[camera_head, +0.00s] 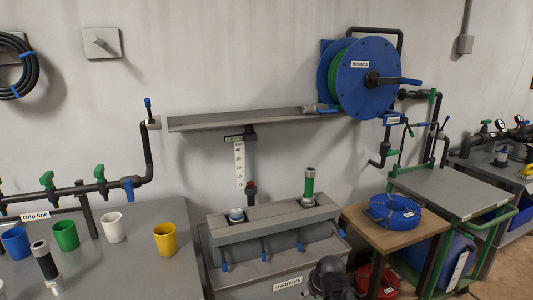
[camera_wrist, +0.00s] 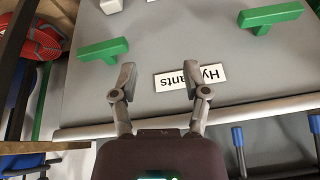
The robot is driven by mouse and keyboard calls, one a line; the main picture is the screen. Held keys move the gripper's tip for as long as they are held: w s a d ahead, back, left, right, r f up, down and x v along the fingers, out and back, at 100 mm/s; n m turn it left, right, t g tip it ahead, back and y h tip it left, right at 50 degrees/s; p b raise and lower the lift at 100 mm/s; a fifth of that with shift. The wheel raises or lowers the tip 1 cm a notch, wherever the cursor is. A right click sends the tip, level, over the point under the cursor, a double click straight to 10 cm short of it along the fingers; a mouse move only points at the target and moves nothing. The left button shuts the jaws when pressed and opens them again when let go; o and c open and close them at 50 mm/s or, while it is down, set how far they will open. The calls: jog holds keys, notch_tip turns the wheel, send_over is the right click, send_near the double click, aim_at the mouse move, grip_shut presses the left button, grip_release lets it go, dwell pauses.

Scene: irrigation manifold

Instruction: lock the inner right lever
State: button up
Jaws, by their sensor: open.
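A row of blue levers hangs along the front of the grey hydrant block in the head view. The inner right lever (camera_head: 300,247) is third from the left and points downward. The inner left lever (camera_head: 264,257) and the outer left lever (camera_head: 225,267) point down too. A blue bit (camera_head: 341,232) shows at the right end. My gripper (camera_wrist: 158,80) is open and empty, over the grey panel with the Hydrants label (camera_wrist: 207,76), which appears upside down. Two blue levers (camera_wrist: 238,137) show at the wrist view's lower right; I cannot tell which ones. In the head view my dark gripper (camera_head: 330,278) is right of the label.
A red coil (camera_head: 378,282) lies right of my gripper. A wooden table with a blue hose coil (camera_head: 395,210) stands close on the right.

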jog(key=s+d+f+m+g+h+b, duration=0.2)
jog(key=s+d+f+g, duration=0.15)
jog(key=s, duration=0.55)
notch_tip(320, 180, up, 26)
jog(key=a+p, duration=0.1)
jog(key=p, duration=2.5)
jog(key=shift+a+p, duration=0.15)
jog(key=shift+p, duration=0.2)
jog(key=shift+w+r+g, duration=0.1)
jog(key=shift+g, duration=0.15)
